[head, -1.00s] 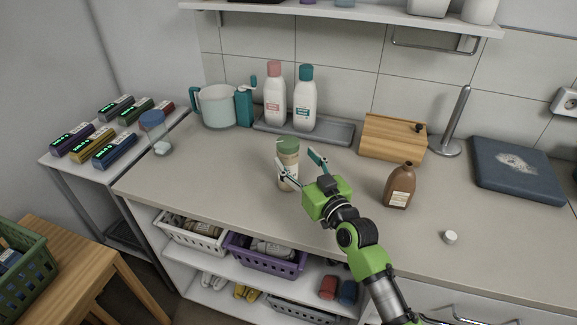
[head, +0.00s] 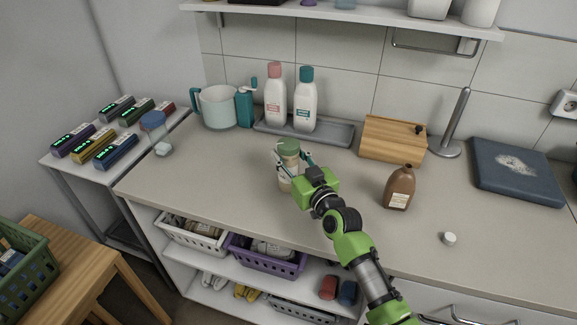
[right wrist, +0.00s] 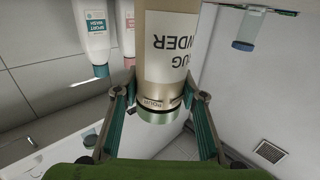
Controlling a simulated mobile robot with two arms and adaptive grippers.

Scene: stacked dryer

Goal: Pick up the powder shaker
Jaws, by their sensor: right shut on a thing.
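The powder shaker (head: 288,147) is a beige cylinder with a green lid, upright on the counter in the head view. My right gripper (head: 293,160) is around its upper part, one finger on each side, and is shut on it. In the right wrist view the powder shaker (right wrist: 166,60) appears upside down between the two teal-padded fingers (right wrist: 160,100), with part of its label legible. The gripper body hides part of the shaker's lower right side in the head view. My left gripper is not in view.
A brown bottle (head: 399,188) and a small white cap (head: 449,239) stand to the right. Behind are a grey tray (head: 338,133) with two white bottles, a wooden box (head: 392,140) and a jug (head: 217,107). The counter (head: 235,165) left of the shaker is clear.

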